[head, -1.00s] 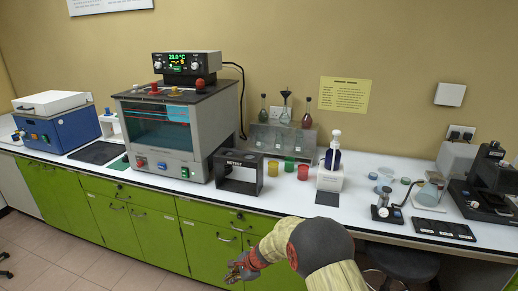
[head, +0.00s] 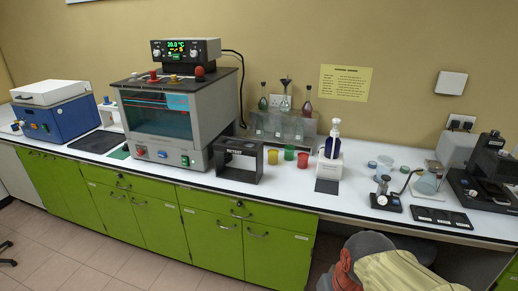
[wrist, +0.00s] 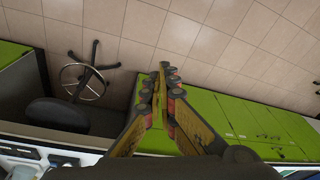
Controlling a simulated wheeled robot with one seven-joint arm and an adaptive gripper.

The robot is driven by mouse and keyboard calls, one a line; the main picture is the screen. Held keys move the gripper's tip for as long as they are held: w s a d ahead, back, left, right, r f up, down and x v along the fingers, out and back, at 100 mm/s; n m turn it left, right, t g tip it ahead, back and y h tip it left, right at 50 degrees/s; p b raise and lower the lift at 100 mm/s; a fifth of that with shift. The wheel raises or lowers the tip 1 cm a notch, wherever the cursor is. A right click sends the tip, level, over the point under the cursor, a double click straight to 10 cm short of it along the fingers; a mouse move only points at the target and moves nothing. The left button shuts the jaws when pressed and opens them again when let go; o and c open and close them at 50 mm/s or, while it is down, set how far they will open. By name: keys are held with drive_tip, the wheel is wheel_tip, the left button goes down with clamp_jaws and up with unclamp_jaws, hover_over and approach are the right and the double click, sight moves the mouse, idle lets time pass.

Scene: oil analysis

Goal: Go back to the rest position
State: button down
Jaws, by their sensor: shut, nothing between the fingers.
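My gripper (wrist: 162,82) shows in the wrist view with its two fingers together, shut and empty. It points over the tiled floor, with the green cabinet fronts beyond and beside it. In the head view only part of my arm shows at the bottom right, below the counter edge; the fingers are out of that picture.
The white counter (head: 300,196) holds a glass-fronted bath (head: 160,115), a black RETEST frame (head: 238,160), coloured cups (head: 289,152), a pump bottle (head: 332,138) and a microscope-like device (head: 490,175). A stool (wrist: 58,115) stands under the counter.

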drive_tip(key=s+d+r+t, duration=0.3)
drive_tip(key=s+d+r, duration=0.1)
drive_tip(key=r, duration=0.4)
drive_tip(key=shift+s+m+t+h, duration=0.15)
drive_tip(key=shift+m+t+h, duration=0.15)
drive_tip(key=shift+h, duration=0.1)
